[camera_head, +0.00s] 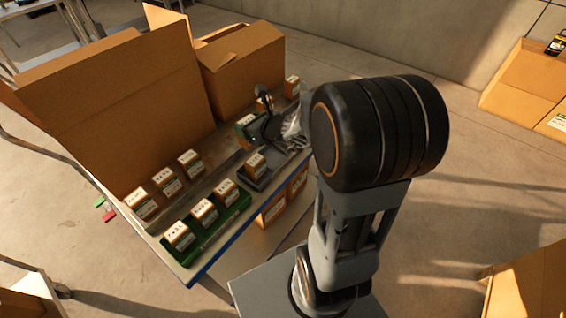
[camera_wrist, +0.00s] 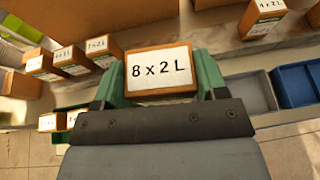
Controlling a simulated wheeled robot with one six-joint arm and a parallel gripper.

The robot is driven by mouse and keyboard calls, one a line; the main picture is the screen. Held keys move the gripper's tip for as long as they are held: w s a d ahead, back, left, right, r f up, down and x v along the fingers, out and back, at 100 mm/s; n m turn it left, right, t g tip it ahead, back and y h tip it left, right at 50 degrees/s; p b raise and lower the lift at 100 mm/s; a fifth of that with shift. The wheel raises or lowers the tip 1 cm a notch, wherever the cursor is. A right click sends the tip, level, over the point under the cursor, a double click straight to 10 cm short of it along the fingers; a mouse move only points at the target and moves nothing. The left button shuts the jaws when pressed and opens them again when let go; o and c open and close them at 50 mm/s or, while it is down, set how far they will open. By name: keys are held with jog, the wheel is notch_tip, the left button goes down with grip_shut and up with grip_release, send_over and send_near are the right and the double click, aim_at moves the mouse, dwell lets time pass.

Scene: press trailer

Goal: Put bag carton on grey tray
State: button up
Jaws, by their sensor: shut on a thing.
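My gripper (camera_head: 250,124) has green fingers and is shut on a bag carton (camera_wrist: 158,71), a brown box with a white label reading "8 x 2 L". In the wrist view the carton sits between both fingertips (camera_wrist: 155,80). In the head view it is small and partly hidden by my wrist. The grey tray (camera_head: 264,181) is nearer than the gripper in the head view, with one carton (camera_head: 256,164) standing in it. In the wrist view part of the grey tray (camera_wrist: 252,92) shows right of my gripper; the rest is hidden behind it.
A green tray (camera_head: 215,232) holds cartons at the front left. A row of three cartons (camera_head: 167,181) stands behind it. A blue tray (camera_wrist: 298,84) lies right of the grey tray. Large open boxes (camera_head: 240,70) stand at the back. More cartons (camera_wrist: 262,20) stand right.

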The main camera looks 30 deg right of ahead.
jog(key=s+d+f+n+y+b, duration=0.1)
jog(key=s+d+f+b, duration=0.15)
jog(key=s+b, duration=0.25)
jog(key=s+d+f+b, duration=0.1)
jog(key=s+d+b, duration=0.3)
jog(key=s+b, duration=0.1)
jog(key=w+f, duration=0.4)
jog(key=w+d+f, duration=0.1)
jog(key=w+f, duration=0.3)
jog(key=w+d+f+b, duration=0.1)
jog(key=w+f, duration=0.3)
jog(key=w, duration=0.1)
jog(key=shift+d+f, duration=0.2)
jog(key=shift+f, duration=0.3)
